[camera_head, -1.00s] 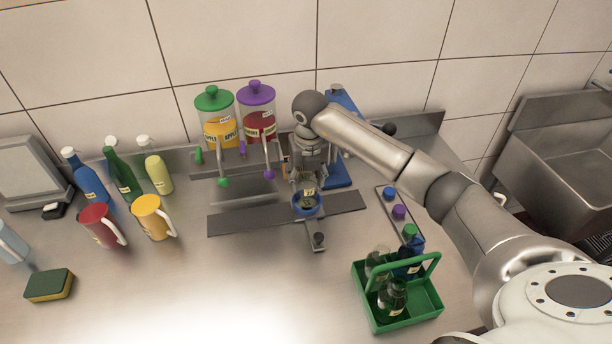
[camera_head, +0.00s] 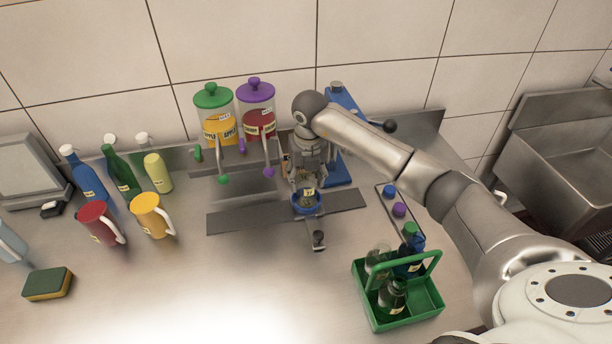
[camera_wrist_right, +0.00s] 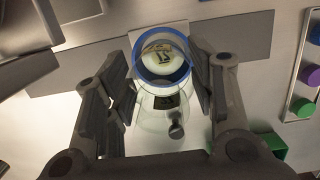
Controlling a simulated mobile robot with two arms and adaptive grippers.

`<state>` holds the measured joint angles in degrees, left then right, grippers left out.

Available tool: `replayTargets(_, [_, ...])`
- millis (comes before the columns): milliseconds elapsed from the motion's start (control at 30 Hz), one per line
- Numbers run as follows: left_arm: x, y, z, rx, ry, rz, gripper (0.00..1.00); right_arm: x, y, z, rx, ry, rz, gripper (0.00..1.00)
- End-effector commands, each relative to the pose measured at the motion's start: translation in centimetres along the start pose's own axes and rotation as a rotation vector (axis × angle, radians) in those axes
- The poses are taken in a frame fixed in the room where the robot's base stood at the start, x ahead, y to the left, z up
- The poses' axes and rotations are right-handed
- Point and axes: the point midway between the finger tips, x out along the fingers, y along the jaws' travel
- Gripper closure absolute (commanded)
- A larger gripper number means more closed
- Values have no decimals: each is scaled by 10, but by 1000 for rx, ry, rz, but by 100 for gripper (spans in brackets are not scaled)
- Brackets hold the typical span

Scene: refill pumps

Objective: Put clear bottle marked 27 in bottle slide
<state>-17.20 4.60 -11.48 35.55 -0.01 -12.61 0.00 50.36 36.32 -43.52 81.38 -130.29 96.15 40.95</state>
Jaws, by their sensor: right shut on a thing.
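The clear bottle (camera_wrist_right: 160,104) is between the fingers of my right gripper (camera_wrist_right: 163,88) in the right wrist view. Its label looks like 27. My right gripper (camera_head: 308,182) is shut on the bottle at the bottle slide. The slide's blue ring (camera_wrist_right: 137,66) surrounds the bottle's lower end in the wrist view. In the head view the blue ring (camera_head: 306,209) sits on the slide's dark flat rail (camera_head: 245,217). I cannot tell whether the bottle is fully seated. My left gripper is out of view.
Juice dispensers with green (camera_head: 213,95) and purple (camera_head: 254,90) lids stand behind the slide. A green carrier (camera_head: 408,315) with several bottles stands at the front right. A cap tray (camera_head: 388,208) lies right of the slide. Jugs and bottles stand at left.

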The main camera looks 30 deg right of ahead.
Motion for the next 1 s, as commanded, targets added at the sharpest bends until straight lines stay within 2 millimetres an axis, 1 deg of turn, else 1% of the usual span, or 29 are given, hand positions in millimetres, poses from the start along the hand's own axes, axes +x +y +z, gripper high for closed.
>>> replayTargets(300, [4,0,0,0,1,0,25,5,0,0,1,-1,0,82])
replayTargets(333, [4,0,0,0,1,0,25,5,0,0,0,-1,0,48])
replayTargets(500, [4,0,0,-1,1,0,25,4,0,0,0,-1,0,26])
replayTargets(533, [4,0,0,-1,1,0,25,4,0,0,0,-1,0,24])
replayTargets(833, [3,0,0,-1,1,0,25,4,0,-1,0,0,0,24])
replayTargets(1000, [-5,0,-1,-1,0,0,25,-7,0,2,0,-1,0,24])
